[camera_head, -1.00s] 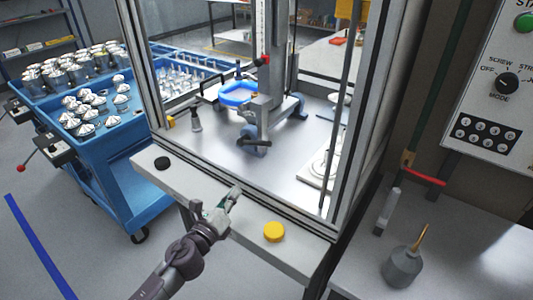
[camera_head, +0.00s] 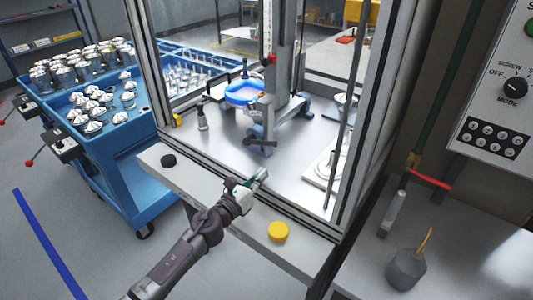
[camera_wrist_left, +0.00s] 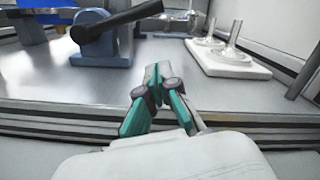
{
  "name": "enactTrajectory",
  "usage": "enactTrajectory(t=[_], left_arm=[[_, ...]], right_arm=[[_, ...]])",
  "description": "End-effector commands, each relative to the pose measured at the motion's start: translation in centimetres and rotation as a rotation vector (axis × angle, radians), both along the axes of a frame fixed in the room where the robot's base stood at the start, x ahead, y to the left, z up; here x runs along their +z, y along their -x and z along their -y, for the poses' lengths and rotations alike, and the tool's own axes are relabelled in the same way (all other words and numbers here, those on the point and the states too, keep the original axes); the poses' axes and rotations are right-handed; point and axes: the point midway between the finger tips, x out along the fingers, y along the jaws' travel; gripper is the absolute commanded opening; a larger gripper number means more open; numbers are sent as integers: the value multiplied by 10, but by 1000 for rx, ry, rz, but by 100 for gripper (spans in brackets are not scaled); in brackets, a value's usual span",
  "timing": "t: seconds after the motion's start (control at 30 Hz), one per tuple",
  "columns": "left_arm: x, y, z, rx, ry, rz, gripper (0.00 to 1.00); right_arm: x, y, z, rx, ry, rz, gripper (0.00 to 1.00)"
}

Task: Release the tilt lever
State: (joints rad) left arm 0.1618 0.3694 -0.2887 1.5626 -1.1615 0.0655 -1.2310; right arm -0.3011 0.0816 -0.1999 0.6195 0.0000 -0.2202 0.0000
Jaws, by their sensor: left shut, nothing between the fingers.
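The tilt lever, a black handle (camera_wrist_left: 118,18) on a blue clamp body (camera_wrist_left: 100,48), shows at the upper left of the left wrist view. In the head view the black lever (camera_head: 262,142) is small, at the foot of the grey column fixture inside the enclosure. My left gripper (camera_head: 262,174) is at the front sill of the enclosure, short of the lever and apart from it. In the left wrist view its fingers (camera_wrist_left: 157,72) are shut and empty, pointing in, with the lever ahead and to the left. My right gripper is not in view.
A yellow button (camera_head: 278,232) and a black button (camera_head: 168,160) sit on the front ledge (camera_head: 205,192). Enclosure posts stand at both sides. A white plate (camera_wrist_left: 225,58) with round parts lies inside at right. The metal floor (camera_head: 215,148) before the lever is clear.

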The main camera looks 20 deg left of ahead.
Motion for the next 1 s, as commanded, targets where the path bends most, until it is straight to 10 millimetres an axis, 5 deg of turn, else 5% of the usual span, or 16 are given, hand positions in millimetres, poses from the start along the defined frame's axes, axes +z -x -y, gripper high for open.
enactTrajectory(t=[0.2, 0.43, 1.0], left_arm=[[7, -42, 14, -1, 2, 1, 0], [36, -48, 5, 0, 2, -2, 0], [39, -50, 0, 0, 6, -3, 0]], right_arm=[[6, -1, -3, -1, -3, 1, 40], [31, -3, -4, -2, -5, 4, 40], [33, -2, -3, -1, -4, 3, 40]])
